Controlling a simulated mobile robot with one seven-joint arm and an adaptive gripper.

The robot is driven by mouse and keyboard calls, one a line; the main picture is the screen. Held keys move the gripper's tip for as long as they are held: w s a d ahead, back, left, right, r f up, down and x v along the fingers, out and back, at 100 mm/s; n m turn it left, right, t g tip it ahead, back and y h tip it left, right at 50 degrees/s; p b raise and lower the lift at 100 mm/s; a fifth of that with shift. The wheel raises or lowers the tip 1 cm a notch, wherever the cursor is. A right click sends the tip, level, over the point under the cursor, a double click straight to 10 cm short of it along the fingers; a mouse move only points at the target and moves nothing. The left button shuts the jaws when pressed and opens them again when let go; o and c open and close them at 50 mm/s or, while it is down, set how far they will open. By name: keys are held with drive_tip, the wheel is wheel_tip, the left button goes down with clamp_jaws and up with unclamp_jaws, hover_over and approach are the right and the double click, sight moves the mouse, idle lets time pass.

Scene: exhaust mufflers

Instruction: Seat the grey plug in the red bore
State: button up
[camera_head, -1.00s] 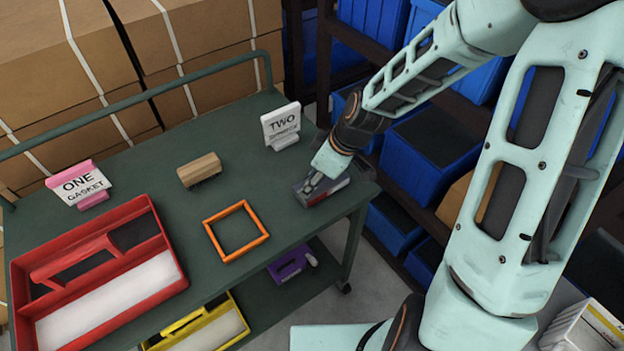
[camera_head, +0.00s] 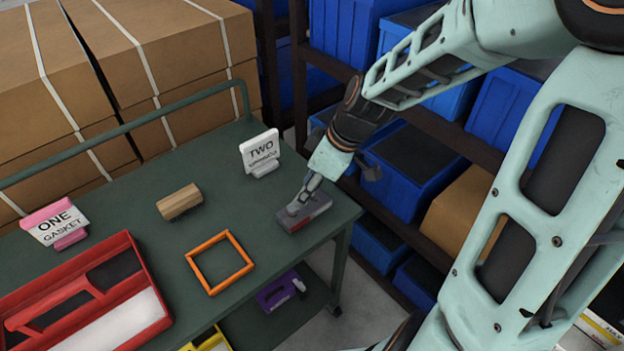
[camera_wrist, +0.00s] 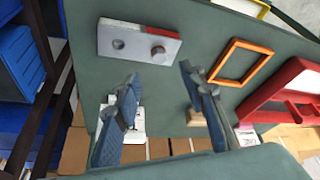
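A grey block with a red part (camera_head: 318,207) lies on the green cart top, near its right edge. In the wrist view the block (camera_wrist: 135,32) shows a dark round bore (camera_wrist: 118,44) in its grey part. A round grey plug (camera_wrist: 157,49) shows at the red part and appears to stand in the red bore; how deep it sits I cannot tell. My gripper (camera_wrist: 160,73) has its two fingers apart with nothing between them. In the head view my gripper (camera_head: 298,203) is close over the block and hides part of it.
An orange frame (camera_head: 245,246), a wooden block (camera_head: 182,206) and a red tray (camera_head: 140,272) are on the cart. A TWO sign (camera_head: 259,151) stands behind the grey block, a ONE sign (camera_head: 55,222) at left. Shelves with blue bins (camera_head: 408,180) stand right of the cart.

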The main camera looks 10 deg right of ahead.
drive_tip(key=shift+v, duration=1.5)
